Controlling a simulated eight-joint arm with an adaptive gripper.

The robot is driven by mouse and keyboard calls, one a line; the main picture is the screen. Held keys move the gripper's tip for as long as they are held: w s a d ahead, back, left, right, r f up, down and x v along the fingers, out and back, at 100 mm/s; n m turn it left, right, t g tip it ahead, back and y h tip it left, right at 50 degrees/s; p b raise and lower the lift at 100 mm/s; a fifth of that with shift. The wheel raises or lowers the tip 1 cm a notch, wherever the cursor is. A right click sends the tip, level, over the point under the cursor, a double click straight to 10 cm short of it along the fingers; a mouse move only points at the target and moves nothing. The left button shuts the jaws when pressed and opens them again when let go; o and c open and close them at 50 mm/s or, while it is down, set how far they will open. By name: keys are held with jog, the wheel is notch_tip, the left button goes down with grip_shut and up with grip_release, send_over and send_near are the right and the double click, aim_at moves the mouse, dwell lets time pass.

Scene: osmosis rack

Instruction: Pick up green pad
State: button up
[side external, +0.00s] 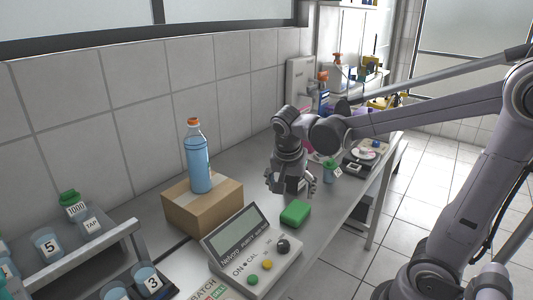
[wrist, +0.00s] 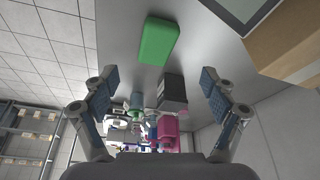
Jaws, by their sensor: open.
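The green pad (side external: 295,212) is a small rounded block lying on the grey bench, just behind the meter in the side external view. It also shows in the wrist view, near the top middle as a green block (wrist: 159,41). My gripper (side external: 291,192) hangs above the bench just beyond the pad, pointing down. In the wrist view my gripper (wrist: 160,90) has its two fingers wide apart at left and right, with nothing between them touching. The pad is apart from the fingers.
A meter (side external: 254,247) with a grey screen stands close in front of the pad. A cardboard box (side external: 202,208) carrying a blue bottle (side external: 196,160) is at its left. A rack (side external: 95,255) with labelled cups is front left. Bottles and a scale (side external: 361,160) stand farther back. The bench's right edge is near.

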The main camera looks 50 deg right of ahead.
jog(key=d+m+g, duration=0.1)
jog(key=d+m, duration=0.1)
jog(key=m, duration=0.1)
send_over(295, 210)
jog(key=a, duration=0.2)
jog(key=shift+h, duration=0.4)
jog(key=f, duration=0.5)
jog(key=shift+s+d+f, duration=0.2)
jog(key=shift+f, duration=0.15)
jog(key=shift+a+x, duration=0.2)
jog(key=shift+x, duration=2.4)
jog(key=shift+w+f, duration=0.1)
jog(key=shift+f, duration=0.25)
jog(key=c, duration=1)
